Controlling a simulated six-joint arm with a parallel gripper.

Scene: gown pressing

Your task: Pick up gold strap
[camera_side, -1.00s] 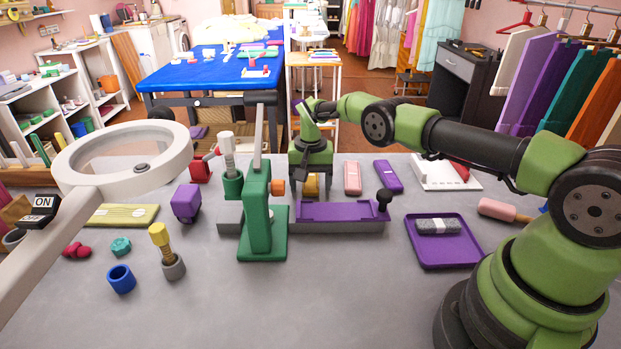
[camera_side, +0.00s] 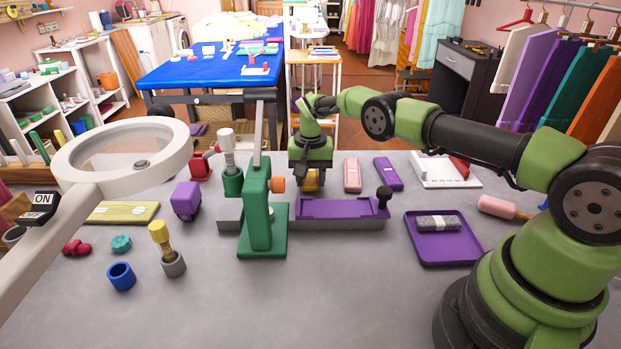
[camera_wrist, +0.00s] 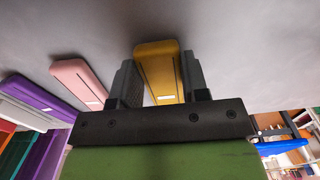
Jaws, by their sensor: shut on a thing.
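The gold strap (camera_wrist: 158,78) is a flat yellow bar with rounded corners and a small white label. In the wrist view it sits between the two dark fingers of my gripper (camera_wrist: 158,72), which are shut on its sides. In the side view my gripper (camera_side: 311,172) is behind the purple tray of the press, and the strap (camera_side: 311,183) shows only in part beneath it. The fixture hides the strap's lower edge, so its height above the table is hard to tell.
A pink strap (camera_side: 352,175) and a purple strap (camera_side: 388,174) lie to the right of my gripper. The green press (camera_side: 262,215) stands close in front to the left, with the purple fixture (camera_side: 342,209) beside it. A purple tray (camera_side: 443,252) holds a grey roll.

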